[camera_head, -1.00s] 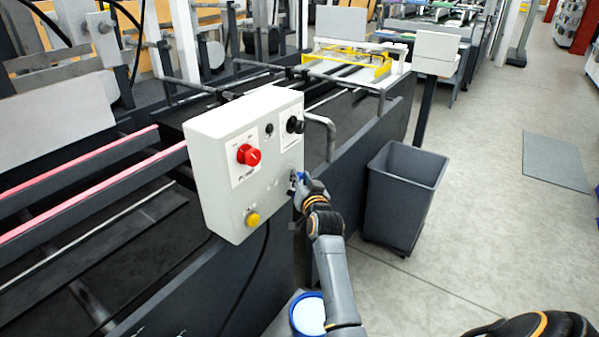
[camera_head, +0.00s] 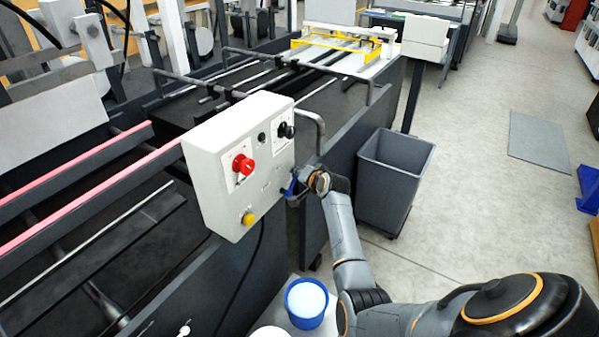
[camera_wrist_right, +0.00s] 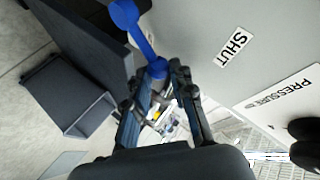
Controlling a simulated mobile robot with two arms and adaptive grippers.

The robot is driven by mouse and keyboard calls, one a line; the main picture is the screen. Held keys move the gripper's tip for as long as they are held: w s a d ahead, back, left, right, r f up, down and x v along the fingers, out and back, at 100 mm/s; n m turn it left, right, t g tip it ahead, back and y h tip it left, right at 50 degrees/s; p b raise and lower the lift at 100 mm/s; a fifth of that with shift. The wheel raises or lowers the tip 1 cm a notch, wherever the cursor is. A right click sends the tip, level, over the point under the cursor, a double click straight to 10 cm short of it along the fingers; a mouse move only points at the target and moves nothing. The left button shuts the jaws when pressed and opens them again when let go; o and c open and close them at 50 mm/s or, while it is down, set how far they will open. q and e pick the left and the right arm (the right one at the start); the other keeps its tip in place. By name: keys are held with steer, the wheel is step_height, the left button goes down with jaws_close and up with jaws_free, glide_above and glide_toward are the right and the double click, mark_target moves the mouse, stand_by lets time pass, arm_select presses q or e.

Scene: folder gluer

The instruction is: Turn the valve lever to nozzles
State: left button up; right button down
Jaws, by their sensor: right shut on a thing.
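The blue valve lever (camera_wrist_right: 140,38) shows in the wrist view, running from a round end at the top down to between my fingertips. My right gripper (camera_wrist_right: 164,82) is shut on its lower end. In the head view, a small blue part of the lever (camera_head: 290,186) shows at the lower right side of the white control box (camera_head: 215,165), with my right gripper (camera_head: 297,192) beside it. A "SHUT" label (camera_wrist_right: 233,50) is on the panel next to the lever. No "nozzles" label is readable. My left gripper is not in view.
The box carries a red knob (camera_head: 243,165), a yellow button (camera_head: 248,219) and a black knob (camera_head: 287,131). A bent grey rail (camera_head: 312,118) stands behind it. A grey bin (camera_head: 392,180) stands right of my forearm. A blue-rimmed tub (camera_head: 306,303) sits below.

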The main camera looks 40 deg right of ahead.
steer(key=shift+a+f, duration=0.15)
steer(key=shift+f, duration=0.05)
steer(key=c, duration=1.4)
jaws_free()
steer(key=shift+w, duration=0.2)
steer(key=v, duration=1.2)
